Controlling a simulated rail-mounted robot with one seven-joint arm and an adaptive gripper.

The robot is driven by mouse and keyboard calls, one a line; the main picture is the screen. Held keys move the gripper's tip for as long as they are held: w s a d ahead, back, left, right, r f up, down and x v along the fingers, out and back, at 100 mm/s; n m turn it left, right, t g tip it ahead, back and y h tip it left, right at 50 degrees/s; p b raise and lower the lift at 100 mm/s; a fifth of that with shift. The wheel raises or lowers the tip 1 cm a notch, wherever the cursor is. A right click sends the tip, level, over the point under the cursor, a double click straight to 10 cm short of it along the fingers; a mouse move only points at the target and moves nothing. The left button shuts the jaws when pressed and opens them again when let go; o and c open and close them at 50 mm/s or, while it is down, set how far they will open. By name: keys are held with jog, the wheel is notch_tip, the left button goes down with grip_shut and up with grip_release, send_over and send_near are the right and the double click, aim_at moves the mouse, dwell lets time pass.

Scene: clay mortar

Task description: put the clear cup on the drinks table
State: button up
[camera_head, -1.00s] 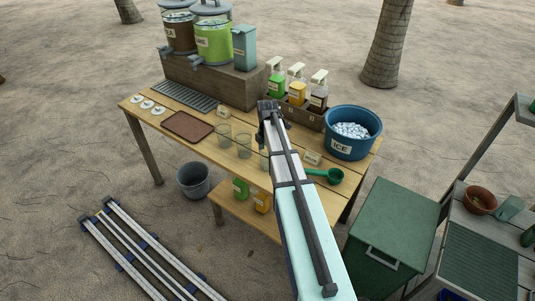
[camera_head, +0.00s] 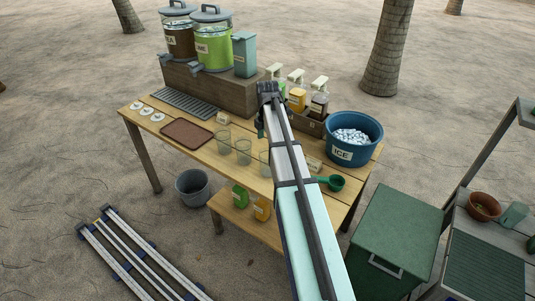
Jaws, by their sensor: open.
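The drinks table (camera_head: 187,161) has a plank top.
On the table are a brown tray (camera_head: 187,132), a blue ice tub (camera_head: 354,140), pump bottles (camera_head: 297,96) in a crate, a green scoop (camera_head: 334,183) and drink dispensers (camera_head: 213,50) on a stand. A green bin (camera_head: 400,215) stands right, a grey bucket (camera_head: 193,186) below left.

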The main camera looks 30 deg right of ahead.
jog(key=shift+r, duration=1.5)
jog(key=s+a+f+m+g, duration=0.1)
jog(key=s+a+f+m, duration=0.3)
jog(key=s+f, duration=0.6)
jog(key=s+a+f+m+g+p, duration=0.1)
jog(key=s+a+f+g, duration=0.1)
jog(key=s+a+f, duration=0.7)
jog(key=s+a+f+m+g, duration=0.1)
jog(key=s+a+f+m, duration=0.15)
jog(key=s+f, duration=0.85)
jog(key=s+a+f+m+g, duration=0.1)
jog(key=s+a+f+m, duration=0.1)
jog(key=s+f+m, duration=0.4)
jog(key=s+a+f+m+g+b, duration=0.1)
jog(key=s+a+f+m, duration=0.2)
jog(key=s+f, duration=0.6)
jog(key=s+m, duration=0.2)
jog(key=s, duration=0.4)
jog(key=shift+a+m+g, duration=0.2)
jog(key=shift+m+g, duration=0.15)
jog(key=shift+g, duration=0.05)
